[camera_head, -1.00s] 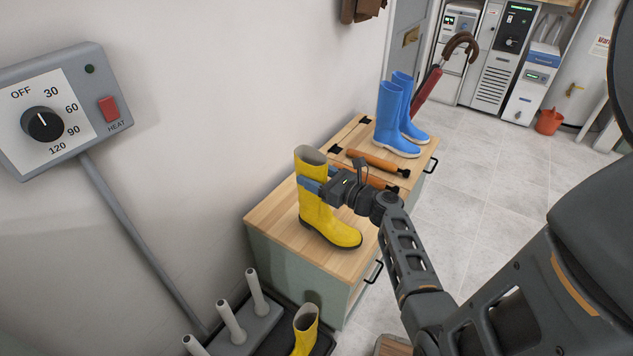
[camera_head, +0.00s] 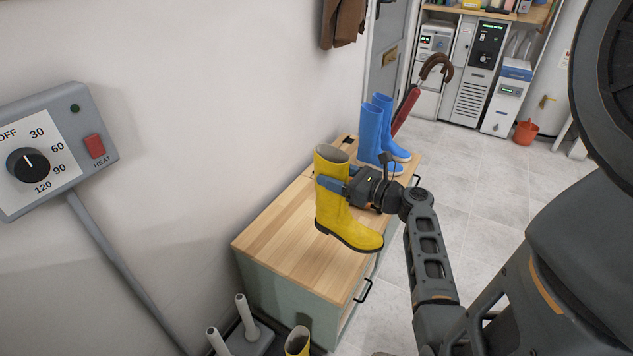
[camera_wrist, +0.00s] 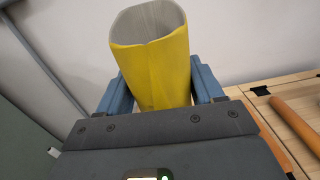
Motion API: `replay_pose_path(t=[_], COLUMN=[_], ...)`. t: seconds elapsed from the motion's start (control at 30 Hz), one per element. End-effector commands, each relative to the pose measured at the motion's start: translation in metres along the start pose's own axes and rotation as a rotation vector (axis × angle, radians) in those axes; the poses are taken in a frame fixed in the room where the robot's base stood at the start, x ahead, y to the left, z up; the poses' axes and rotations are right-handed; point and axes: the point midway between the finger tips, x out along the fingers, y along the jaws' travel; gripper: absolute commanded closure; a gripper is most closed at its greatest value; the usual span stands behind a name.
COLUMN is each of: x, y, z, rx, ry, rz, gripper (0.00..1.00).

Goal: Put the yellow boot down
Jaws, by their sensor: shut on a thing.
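The yellow boot (camera_head: 333,205) is upright, its toe pointing right, over the wooden top of the bench (camera_head: 280,242). I cannot tell for certain whether its sole touches the wood. My gripper (camera_head: 332,186) is shut on the boot's shaft from the right. In the wrist view, the blue fingers stand on both sides of the yellow shaft (camera_wrist: 152,70), and its grey opening faces up. A second yellow boot (camera_head: 298,341) shows only its top at the bottom edge, beside the pegs.
Blue boots (camera_head: 371,135) stand on the bench's far end, near a red umbrella (camera_head: 408,108). Grey pegs (camera_head: 246,318) rise at the bottom. A dial box (camera_head: 55,150) is on the left wall. The bench top's near-left part is clear. An orange bar (camera_wrist: 296,124) lies right of my gripper.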

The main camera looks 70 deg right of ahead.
Motion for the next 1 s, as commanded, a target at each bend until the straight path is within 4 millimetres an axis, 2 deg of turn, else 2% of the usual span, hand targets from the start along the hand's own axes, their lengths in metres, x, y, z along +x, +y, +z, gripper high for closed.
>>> replay_pose_path(t=[0.23,0.57,0.77,1.0], x=[-0.02,-0.021,-0.009,0.018], y=[-0.014,-0.013,0.009,0.062], z=[0.016,0.017,0.008,-0.012], rx=[0.0,0.001,0.003,0.004], ry=[-0.002,-0.001,0.001,0.003], rz=[-0.001,0.003,0.027,0.075], gripper=[1.0,1.0,1.0,1.0])
